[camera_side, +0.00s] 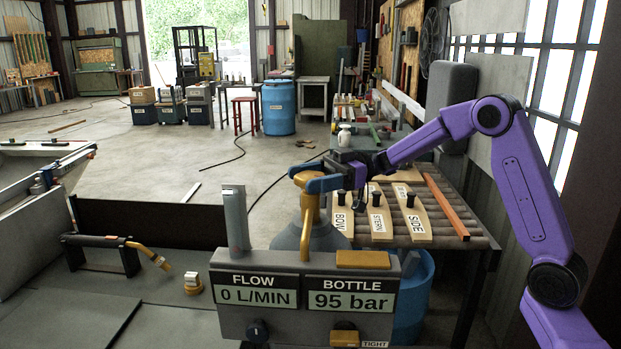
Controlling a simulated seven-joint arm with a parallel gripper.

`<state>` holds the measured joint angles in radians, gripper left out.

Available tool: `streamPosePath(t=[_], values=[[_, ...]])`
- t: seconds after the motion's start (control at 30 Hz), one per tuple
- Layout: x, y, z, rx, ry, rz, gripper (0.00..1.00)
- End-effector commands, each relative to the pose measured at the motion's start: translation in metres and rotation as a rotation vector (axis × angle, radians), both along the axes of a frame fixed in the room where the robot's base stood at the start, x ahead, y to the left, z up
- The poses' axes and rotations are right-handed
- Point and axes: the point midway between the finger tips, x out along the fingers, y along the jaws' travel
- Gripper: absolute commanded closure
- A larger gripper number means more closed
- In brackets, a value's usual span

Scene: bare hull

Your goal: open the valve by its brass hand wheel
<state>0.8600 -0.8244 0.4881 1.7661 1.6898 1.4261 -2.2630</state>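The brass hand wheel (302,176) sits on top of the brass valve stem (310,215), above a grey bottle (290,238) behind the gauge panel. My gripper (318,178) reaches in from the right, with its blue fingers at the wheel. The near finger crosses in front of the wheel and hides part of it. The far finger is mostly hidden, so I cannot tell whether the fingers press on the wheel. The gauge panel (303,270) reads FLOW 0 L/MIN and BOTTLE 95 bar.
Wooden paddles marked BOW, STERN and SIDE (411,215) lie on a roller table (455,205) to the right, beside an orange bar (446,206). A torch-like tool (110,242) lies at left. A grey post (236,218) rises from the panel's left end.

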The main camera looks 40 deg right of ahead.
Motion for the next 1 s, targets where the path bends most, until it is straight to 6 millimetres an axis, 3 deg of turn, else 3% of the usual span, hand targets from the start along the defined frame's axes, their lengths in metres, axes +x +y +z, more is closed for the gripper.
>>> streamPosePath(t=[0.03,0.1,0.57,1.0], values=[[0.0,-0.0002,0.0,0.0,0.0,0.0,0.43],[0.0,-0.0002,0.0001,0.0,0.0,0.0,0.57],[0.001,-0.0002,0.0019,0.003,-0.006,0.061,0.58],[0.0017,0.0005,0.0017,0.003,-0.006,0.38,0.58]])
